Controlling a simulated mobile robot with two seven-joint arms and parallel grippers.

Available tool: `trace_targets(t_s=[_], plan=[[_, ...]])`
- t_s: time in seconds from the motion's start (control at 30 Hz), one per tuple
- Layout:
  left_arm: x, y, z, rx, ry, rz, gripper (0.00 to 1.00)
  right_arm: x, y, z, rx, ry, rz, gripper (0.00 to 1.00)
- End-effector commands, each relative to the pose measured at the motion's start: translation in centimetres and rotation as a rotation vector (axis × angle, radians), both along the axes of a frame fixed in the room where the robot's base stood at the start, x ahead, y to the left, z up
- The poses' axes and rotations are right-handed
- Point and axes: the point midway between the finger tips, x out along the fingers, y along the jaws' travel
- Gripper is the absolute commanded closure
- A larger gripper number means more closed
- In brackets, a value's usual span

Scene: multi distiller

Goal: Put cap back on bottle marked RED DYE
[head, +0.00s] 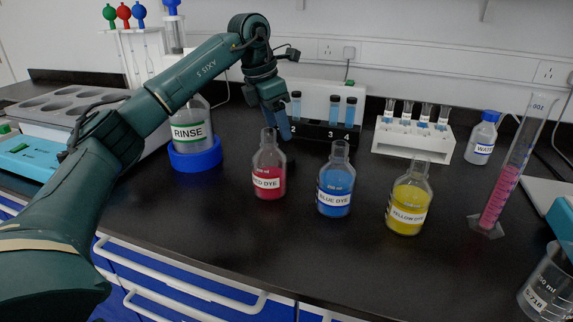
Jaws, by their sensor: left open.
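The RED DYE bottle (268,170) stands upright on the black bench. It holds red liquid, and its neck is open with no cap on it. My left gripper (280,128) is open and points down just right of and behind the bottle's neck in the picture. Its fingertips overlap the rack behind, and I cannot tell whether they touch anything. I cannot make out a loose cap for this bottle; the gripper and arm may hide it. My right gripper is not in view.
The BLUE DYE bottle (336,185) and YELLOW DYE bottle (410,202), both uncapped, stand to the right. The RINSE bottle (190,130) sits left. A black numbered rack (318,131), white rack (400,142) and tall cylinder (505,180) stand around. The front bench is clear.

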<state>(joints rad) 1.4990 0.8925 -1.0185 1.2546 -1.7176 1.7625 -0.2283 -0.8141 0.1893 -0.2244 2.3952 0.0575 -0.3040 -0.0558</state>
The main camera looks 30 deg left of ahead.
Motion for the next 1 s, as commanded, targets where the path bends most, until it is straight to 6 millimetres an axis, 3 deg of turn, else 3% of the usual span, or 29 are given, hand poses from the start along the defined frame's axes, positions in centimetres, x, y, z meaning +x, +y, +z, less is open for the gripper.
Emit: trace_targets(t_s=[0.03,0.2,0.67,1.0], plan=[[0.2,-0.2,-1.1,0.000,0.002,0.000,0.39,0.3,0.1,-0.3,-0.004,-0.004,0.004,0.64],[0.6,-0.4,-2.6,0.000,0.000,0.000,0.39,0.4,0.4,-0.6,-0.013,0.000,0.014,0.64],[0.6,-0.6,-3.3,0.000,0.000,0.000,0.39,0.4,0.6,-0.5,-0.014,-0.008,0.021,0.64],[0.9,-1.5,-7.8,-0.001,0.000,0.000,0.39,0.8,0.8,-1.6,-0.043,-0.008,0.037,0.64]])
